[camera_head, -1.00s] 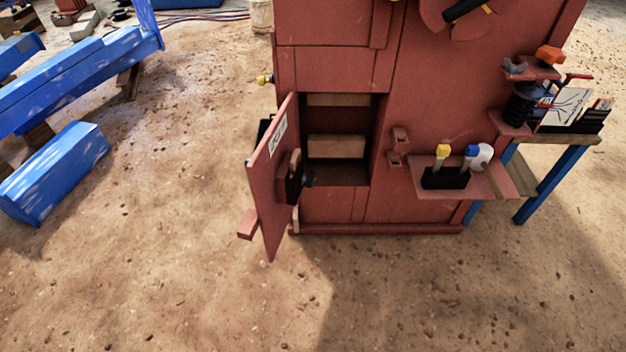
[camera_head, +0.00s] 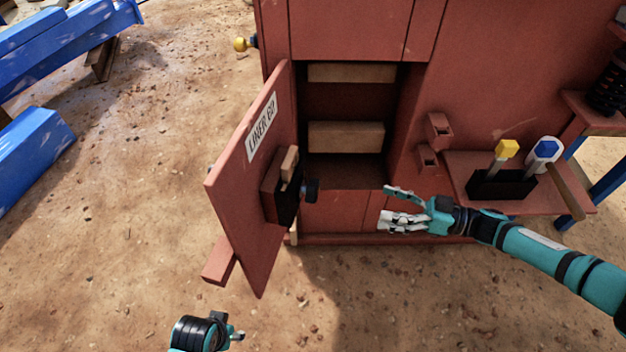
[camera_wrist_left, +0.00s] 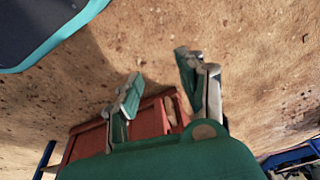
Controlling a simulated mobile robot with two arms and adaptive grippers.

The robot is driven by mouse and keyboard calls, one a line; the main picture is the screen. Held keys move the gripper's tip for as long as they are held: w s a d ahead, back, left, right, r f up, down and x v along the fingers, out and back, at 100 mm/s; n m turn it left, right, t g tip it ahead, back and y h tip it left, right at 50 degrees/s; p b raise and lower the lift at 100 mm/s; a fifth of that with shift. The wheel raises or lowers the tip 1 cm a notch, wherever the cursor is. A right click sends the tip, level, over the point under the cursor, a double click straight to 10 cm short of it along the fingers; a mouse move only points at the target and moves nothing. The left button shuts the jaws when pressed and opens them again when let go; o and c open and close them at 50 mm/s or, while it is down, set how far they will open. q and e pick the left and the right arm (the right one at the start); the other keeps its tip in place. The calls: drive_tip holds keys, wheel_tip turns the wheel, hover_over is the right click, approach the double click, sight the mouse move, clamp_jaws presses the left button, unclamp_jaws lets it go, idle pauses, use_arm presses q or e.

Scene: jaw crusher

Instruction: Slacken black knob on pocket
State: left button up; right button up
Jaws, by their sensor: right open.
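The black knob (camera_head: 311,191) sticks out to the right from the pocket (camera_head: 273,186) on the inner face of the open red door (camera_head: 243,185). The pocket holds a light wooden piece (camera_head: 289,163). My right gripper (camera_head: 385,205) is open and empty, with its fingers pointing left, to the right of the knob and apart from it. My left gripper shows only partly at the bottom of the head view (camera_head: 236,330), below the door. In the left wrist view its two fingers (camera_wrist_left: 162,90) are apart with nothing between them.
The red cabinet (camera_head: 340,210) stands behind the door, its opening showing wooden blocks (camera_head: 346,137). A side shelf (camera_head: 530,207) at right carries a black holder with yellow-topped and blue-topped tools. Bare ground lies in front. Blue beams (camera_head: 30,150) lie at far left.

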sight(318, 190)
drive_tip(key=x, duration=1.6)
drive_tip(key=shift+s+a+b, duration=0.1)
drive_tip(key=shift+s+b, duration=0.2)
drive_tip(key=shift+w+a+r, duration=0.1)
drive_tip(key=shift+w+a, duration=0.1)
drive_tip(key=shift+a, duration=0.45)
use_arm(q)
drive_tip(key=r, duration=0.3)
drive_tip(key=shift+w+r, duration=0.2)
drive_tip(key=shift+r, duration=0.1)
use_arm(e)
drive_tip(key=shift+c, duration=0.4)
drive_tip(key=c, duration=1.1)
use_arm(q)
drive_tip(key=shift+f, duration=0.15)
